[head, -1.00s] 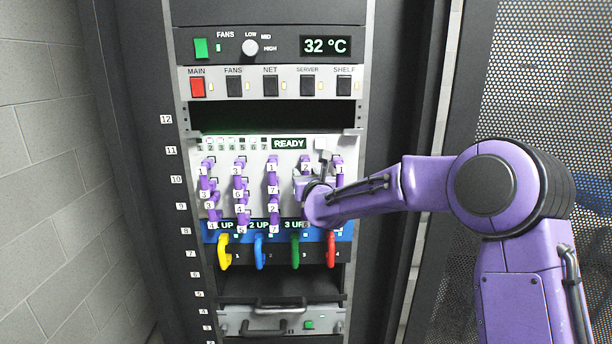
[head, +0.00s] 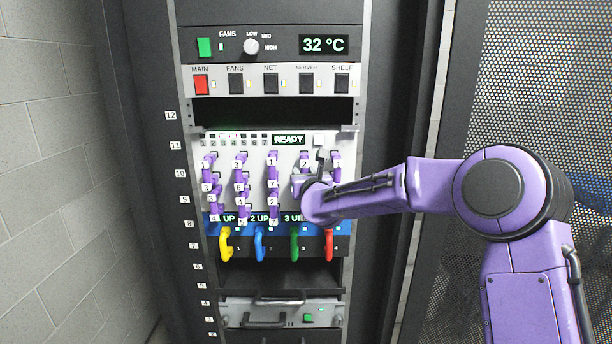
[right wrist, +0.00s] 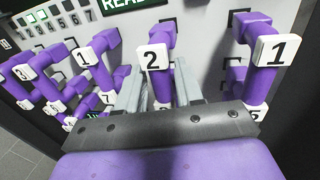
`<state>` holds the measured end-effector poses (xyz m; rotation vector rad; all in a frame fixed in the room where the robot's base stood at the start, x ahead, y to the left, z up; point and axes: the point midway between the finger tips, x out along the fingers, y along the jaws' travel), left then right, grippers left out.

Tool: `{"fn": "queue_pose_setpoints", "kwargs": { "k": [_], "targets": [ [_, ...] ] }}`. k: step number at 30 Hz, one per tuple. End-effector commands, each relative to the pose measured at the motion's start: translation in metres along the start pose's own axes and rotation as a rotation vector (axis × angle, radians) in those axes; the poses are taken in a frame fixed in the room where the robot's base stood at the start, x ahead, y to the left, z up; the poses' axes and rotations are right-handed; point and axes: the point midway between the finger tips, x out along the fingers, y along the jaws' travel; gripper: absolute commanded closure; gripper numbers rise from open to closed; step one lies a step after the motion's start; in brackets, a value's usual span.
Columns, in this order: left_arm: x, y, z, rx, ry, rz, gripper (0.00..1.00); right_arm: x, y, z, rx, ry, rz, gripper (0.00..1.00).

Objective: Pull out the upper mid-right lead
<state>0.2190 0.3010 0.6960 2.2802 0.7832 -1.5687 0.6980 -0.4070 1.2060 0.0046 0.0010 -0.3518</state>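The upper mid-right lead is a purple plug-ended lead with a white tag marked 2 (right wrist: 153,57), in the top row of the patch panel (head: 256,150). Its tag also shows in the head view (head: 305,164), just above my right gripper (head: 318,168). In the right wrist view my right gripper (right wrist: 160,88) has one grey finger on each side of this lead. The fingers look apart, with the purple lead between them; firm contact does not show. Part of the lead below the tag is hidden by my gripper. My left gripper is not in view.
A purple lead tagged 1 (right wrist: 276,50) is close on the right, and another tagged 1 (right wrist: 82,58) on the left. Coloured loops, such as the red one (head: 329,245), hang below the panel. A perforated door (head: 540,90) stands at the right.

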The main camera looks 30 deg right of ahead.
Motion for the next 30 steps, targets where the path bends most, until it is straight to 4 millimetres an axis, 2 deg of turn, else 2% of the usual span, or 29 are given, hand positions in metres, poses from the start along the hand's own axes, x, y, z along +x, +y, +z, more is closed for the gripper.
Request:
{"fn": "queue_pose_setpoints", "kwargs": {
  "k": [8,11,14,20,22,24,30],
  "targets": [
    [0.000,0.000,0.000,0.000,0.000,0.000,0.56,0.000,-0.002,0.000,0.001,-0.001,-0.002,0.56],
    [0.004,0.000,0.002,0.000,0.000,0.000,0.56,-0.006,-0.002,-0.001,0.002,-0.002,-0.002,0.56],
    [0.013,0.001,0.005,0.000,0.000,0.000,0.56,-0.023,-0.001,-0.003,0.006,-0.002,-0.001,0.56],
    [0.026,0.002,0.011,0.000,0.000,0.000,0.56,-0.078,0.000,-0.002,0.006,-0.002,0.001,0.56],
    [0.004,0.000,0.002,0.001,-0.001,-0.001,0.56,-0.087,0.000,0.009,0.003,0.005,-0.001,0.56],
    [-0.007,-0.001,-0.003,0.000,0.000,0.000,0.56,-0.094,0.000,0.008,0.002,0.004,-0.002,0.56],
    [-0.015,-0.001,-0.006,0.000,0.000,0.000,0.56,-0.105,0.000,0.003,0.002,0.001,-0.001,0.56]
  ]
}}
